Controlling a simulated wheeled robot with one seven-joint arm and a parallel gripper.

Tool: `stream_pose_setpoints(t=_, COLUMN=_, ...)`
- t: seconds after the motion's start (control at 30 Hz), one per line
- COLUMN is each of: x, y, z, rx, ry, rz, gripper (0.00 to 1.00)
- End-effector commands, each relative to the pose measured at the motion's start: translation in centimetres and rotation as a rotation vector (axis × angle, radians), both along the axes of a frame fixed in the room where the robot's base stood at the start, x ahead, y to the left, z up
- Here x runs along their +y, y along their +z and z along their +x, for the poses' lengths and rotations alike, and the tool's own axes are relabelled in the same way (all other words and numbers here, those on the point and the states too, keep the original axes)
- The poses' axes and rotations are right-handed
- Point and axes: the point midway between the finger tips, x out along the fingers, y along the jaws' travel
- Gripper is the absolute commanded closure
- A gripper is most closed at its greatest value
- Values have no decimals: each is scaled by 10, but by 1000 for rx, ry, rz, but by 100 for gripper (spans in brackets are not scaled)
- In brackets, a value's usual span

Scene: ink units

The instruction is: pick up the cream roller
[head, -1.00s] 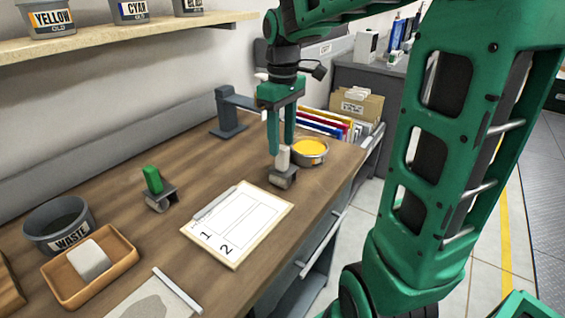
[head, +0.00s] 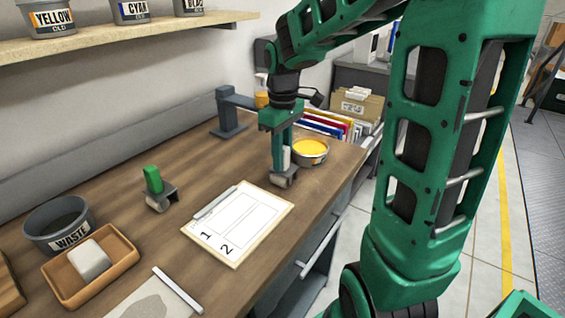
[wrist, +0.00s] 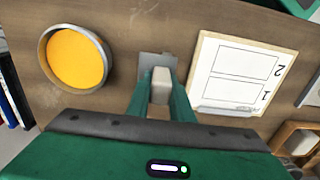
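The roller head looks still at bench level. A second roller with a green handle (head: 153,180) stands further left on the bench.
A tub of yellow ink (head: 310,150) is close on the right of the cream roller. A clipboard with a numbered sheet (head: 232,252) lies in front. A grey stand (head: 228,120) is behind. A waste tub (head: 58,226) and an orange tray (head: 128,256) are at the left.

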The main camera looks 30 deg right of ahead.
Motion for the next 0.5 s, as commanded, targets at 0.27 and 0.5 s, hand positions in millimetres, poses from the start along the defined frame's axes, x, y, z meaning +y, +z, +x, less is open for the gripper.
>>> stream_pose_setpoints(t=0.27, x=0, y=0, z=0, rx=0, ry=-1, rz=0, gripper=100)
stream_pose_setpoints(t=0.5, x=0, y=7, z=1, rx=-3, ry=0, rz=-1, gripper=100)
